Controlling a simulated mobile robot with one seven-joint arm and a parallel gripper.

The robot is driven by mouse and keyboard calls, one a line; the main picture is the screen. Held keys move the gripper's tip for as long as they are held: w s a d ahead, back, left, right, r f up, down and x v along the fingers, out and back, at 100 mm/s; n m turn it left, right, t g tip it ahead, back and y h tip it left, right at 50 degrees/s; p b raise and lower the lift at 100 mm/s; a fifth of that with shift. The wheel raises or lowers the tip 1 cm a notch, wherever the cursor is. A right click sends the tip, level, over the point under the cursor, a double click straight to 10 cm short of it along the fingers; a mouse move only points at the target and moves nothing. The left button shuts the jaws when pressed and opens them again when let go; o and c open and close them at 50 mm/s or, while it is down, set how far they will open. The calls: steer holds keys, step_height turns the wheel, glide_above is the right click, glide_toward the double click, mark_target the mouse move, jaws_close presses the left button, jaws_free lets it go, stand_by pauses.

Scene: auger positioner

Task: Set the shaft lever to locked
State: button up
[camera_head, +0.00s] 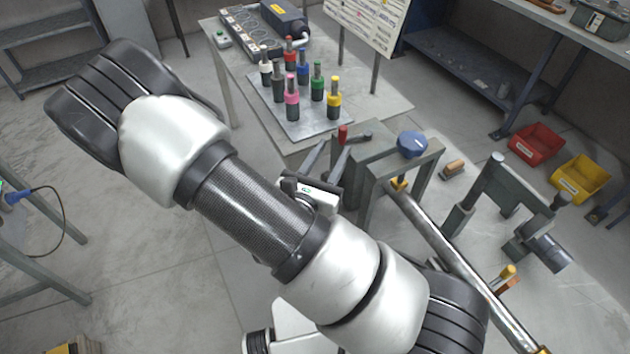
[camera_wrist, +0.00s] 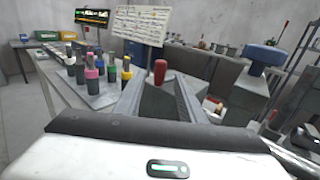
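A lever with a red knob (camera_head: 343,132) stands by a grey bracket (camera_head: 372,148) near the middle of the head view. The red knob also shows in the wrist view (camera_wrist: 160,71), framed between my fingers. My gripper (camera_head: 346,141) is open, with its fingers (camera_wrist: 159,80) spread to the left and right of the knob. I cannot tell whether the knob is between the tips or just beyond them. The lower part of the lever is hidden. A long silver shaft (camera_head: 446,243) runs from the bracket to the lower right. I see no lock marking.
A blue knob (camera_head: 412,144) tops the bracket, right of the gripper. Colored bottles (camera_head: 292,98) stand on a metal plate on the table behind. A yellow-topped handle (camera_head: 507,273) sits beside the shaft. Red (camera_head: 537,146) and yellow (camera_head: 580,178) bins lie at right.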

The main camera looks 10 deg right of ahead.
steer(key=v, duration=1)
steer(key=shift+b, duration=0.3)
steer(key=shift+c, duration=1.1)
steer(key=shift+w+a+m+h, duration=0.1)
steer(key=shift+w+m+h, duration=0.25)
steer(key=shift+m, duration=0.25)
steer(key=c, duration=0.4)
steer(key=w+m+g+h, duration=0.1)
steer(key=w+m, duration=0.1)
steer(key=m, duration=0.1)
steer(key=w+m+g+h, duration=0.1)
steer(key=w+m, duration=0.2)
steer(key=m, duration=0.1)
steer(key=w+a+f+m+g+h, duration=0.1)
steer(key=w+m+h, duration=0.1)
steer(key=m, duration=0.2)
steer(key=shift+w+a+g, duration=0.1)
steer(key=shift+w+g, duration=0.15)
steer(key=shift+g, duration=0.15)
jaws_close()
steer(key=w+r+m+g+h, duration=0.15)
steer(key=w+m+g, duration=0.35)
steer(key=w+m, duration=0.5)
steer(key=s+d+m+p, duration=0.1)
steer(key=s+d+m, duration=0.1)
steer(key=d, duration=0.7)
steer(key=shift+s, duration=0.35)
